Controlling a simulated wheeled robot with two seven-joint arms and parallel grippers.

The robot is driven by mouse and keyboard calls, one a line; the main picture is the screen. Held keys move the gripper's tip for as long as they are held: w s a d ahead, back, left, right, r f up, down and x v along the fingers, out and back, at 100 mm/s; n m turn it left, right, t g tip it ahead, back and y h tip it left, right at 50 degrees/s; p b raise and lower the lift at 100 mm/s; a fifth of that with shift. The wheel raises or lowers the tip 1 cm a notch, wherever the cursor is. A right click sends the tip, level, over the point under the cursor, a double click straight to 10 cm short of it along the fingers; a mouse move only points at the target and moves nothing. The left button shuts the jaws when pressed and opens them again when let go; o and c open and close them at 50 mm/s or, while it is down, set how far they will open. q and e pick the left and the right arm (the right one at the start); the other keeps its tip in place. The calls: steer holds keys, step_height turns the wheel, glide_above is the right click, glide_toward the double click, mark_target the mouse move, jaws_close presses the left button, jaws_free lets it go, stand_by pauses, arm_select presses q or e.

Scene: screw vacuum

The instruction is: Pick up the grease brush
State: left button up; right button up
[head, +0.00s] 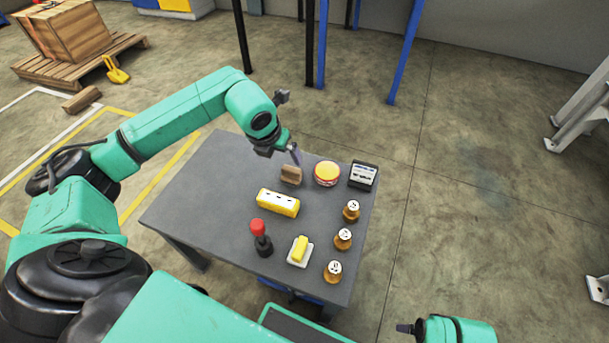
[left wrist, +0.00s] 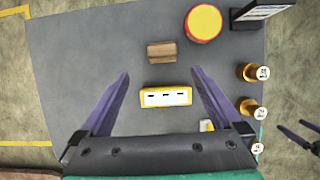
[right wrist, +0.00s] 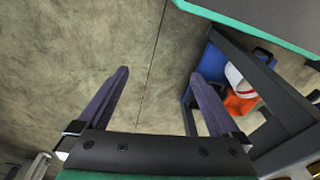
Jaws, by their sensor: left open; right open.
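A brown wooden block (head: 291,175), perhaps the grease brush though I see no bristles, lies at the back of the grey table, left of a yellow-topped round tin (head: 326,173) with a red rim. My left gripper (head: 294,156) is open and empty above the back of the table, near the block. In the left wrist view the block (left wrist: 162,52) lies just past the fingertips, and a yellow box (left wrist: 165,97) shows between the fingers. My right gripper (right wrist: 160,78) is open and empty over bare floor, off the table's right front.
The grey table (head: 190,190) also holds a black-framed card (head: 363,174), several brass pieces (head: 343,238), a red-topped black item (head: 261,238) and a white dish (head: 300,252) with a yellow block. The table's left part is clear. An orange-and-white object (right wrist: 240,95) sits below the table.

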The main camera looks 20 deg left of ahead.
mark_target(291, 168)
arm_select(q)
steer(key=x, duration=0.4)
steer(key=b+x, duration=0.1)
steer(key=x, duration=0.3)
steer(key=b+x, duration=0.1)
steer(key=x, duration=0.3)
steer(key=shift+w+d+f, duration=0.1)
steer(key=shift+d+f, duration=0.05)
steer(key=shift+d, duration=0.15)
steer(key=shift+w+f, duration=0.2)
steer(key=shift+f, duration=0.1)
steer(key=shift+r, duration=0.1)
steer(key=c, duration=1.3)
arm_select(e)
step_height(291, 168, up, 7)
steer(key=shift+s+a, duration=0.3)
steer(key=shift+s, duration=0.1)
arm_select(q)
steer(key=shift+r, duration=0.1)
